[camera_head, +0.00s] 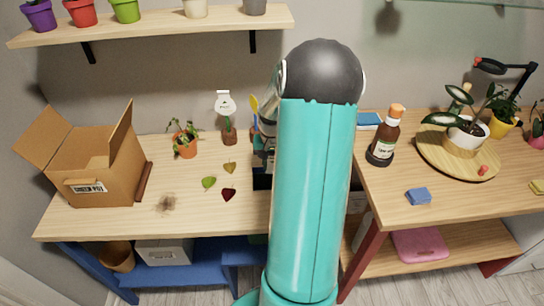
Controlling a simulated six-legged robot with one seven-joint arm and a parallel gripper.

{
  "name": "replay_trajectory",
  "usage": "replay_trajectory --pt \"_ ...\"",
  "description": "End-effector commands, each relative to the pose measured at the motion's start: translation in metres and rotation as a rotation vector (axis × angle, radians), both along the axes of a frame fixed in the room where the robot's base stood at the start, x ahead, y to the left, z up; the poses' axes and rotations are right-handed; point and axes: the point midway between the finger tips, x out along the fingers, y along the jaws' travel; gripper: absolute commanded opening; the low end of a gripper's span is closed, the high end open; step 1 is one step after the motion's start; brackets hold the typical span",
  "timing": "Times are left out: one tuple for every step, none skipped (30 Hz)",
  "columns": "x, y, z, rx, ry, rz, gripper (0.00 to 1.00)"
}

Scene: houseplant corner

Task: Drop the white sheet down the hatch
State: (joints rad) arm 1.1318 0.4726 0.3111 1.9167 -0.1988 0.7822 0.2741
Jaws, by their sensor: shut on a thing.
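My teal arm with its dark grey joint rises through the middle of the view and hides what lies behind it. My gripper is not visible; it may be behind the arm. I see no white sheet that I can make out. A dark box-like thing (262,177) shows just left of the arm at the table; I cannot tell whether it is the hatch.
An open cardboard box (95,165) stands on the left table (110,222). Three loose leaves (229,194), a potted plant (185,147) and a white tag (225,104) are nearby. Right, a brown bottle (384,145), blue sponge (418,196) and round wooden tray (430,157) stand.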

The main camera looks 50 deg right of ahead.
Motion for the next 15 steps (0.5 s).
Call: replay_trajectory --pt "-0.0002 0.0001 -0.0042 0.001 0.000 0.000 0.09" --pt "-0.0003 0.0001 -0.0058 0.001 0.001 0.000 0.09" --pt "-0.0003 0.0001 -0.0076 0.001 0.001 0.000 0.09" --pt "-0.0004 0.0000 -0.0086 0.000 0.000 0.000 0.09" --pt "-0.0004 0.0000 -0.0094 0.000 0.000 0.001 0.09" --pt "-0.0004 -0.0001 -0.0101 0.000 0.000 0.001 0.09" --pt "-0.0005 -0.0002 -0.0103 0.000 0.000 0.001 0.09" --pt "-0.0005 -0.0002 -0.0104 0.000 0.000 0.001 0.09" --pt "-0.0006 -0.0003 -0.0104 -0.001 -0.001 0.002 0.09" --pt "-0.0007 -0.0004 -0.0103 -0.001 -0.001 0.002 0.09" --pt "-0.0007 -0.0004 -0.0103 -0.001 -0.001 0.002 0.09" --pt "-0.0007 -0.0004 -0.0102 -0.001 -0.001 0.002 0.09" --pt "-0.0007 -0.0004 -0.0102 -0.001 -0.001 0.002 0.32" --pt "-0.0007 -0.0004 -0.0102 -0.001 -0.001 0.002 0.38" --pt "-0.0006 -0.0003 -0.0102 0.000 0.000 0.002 0.45"
